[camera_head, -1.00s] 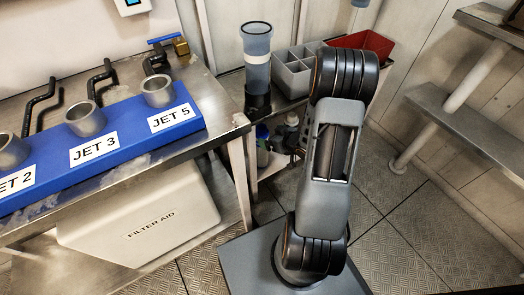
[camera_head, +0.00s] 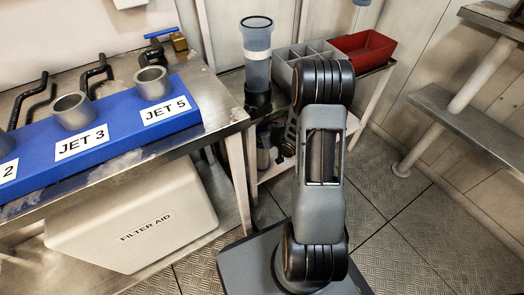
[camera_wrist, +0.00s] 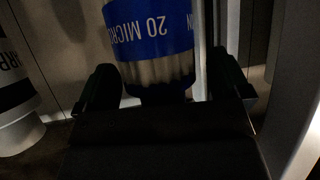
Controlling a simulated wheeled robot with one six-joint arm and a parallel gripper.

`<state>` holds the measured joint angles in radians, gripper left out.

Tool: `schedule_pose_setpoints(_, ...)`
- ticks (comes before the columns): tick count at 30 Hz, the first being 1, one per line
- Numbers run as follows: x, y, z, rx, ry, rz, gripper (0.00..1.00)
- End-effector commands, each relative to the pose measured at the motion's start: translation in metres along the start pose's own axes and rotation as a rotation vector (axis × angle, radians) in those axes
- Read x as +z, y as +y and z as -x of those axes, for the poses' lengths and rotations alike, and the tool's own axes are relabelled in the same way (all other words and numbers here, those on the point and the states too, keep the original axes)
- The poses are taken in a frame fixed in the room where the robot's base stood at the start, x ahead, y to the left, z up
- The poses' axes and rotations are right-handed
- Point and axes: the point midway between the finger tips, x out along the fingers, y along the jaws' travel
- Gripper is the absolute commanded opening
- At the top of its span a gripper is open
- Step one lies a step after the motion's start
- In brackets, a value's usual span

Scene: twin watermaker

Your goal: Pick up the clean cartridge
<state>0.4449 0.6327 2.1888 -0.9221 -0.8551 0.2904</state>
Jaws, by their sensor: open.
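In the wrist view a cartridge (camera_wrist: 155,68) with a pale pleated body and a blue band reading "20 MICRO…", upside down in the picture, stands between my gripper's fingers. My gripper (camera_wrist: 165,85) is open, with one dark finger on each side of it. A gap shows on the left; contact on the right cannot be told. Another white cylinder (camera_wrist: 14,105) with a black band and partly cut-off letters stands at the left edge. In the head view my arm hides my gripper and this cartridge. Whether the cartridge is clean cannot be told.
The head view shows a clear cylinder (camera_head: 257,62), a grey divided bin (camera_head: 292,58) and a red bin (camera_head: 363,46) on the side stand. A blue jet rack (camera_head: 98,138) lies on the metal bench at left. Steps (camera_head: 475,118) stand right; floor between is clear.

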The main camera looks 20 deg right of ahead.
Motion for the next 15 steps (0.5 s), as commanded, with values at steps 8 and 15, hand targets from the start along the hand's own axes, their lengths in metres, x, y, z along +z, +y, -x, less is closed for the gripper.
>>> schedule_pose_setpoints(8,-0.0001,0.0,0.0003,0.0,0.0,0.001,0.76)
schedule_pose_setpoints(15,-0.0001,0.0,0.0004,0.0,0.0,0.001,0.53)
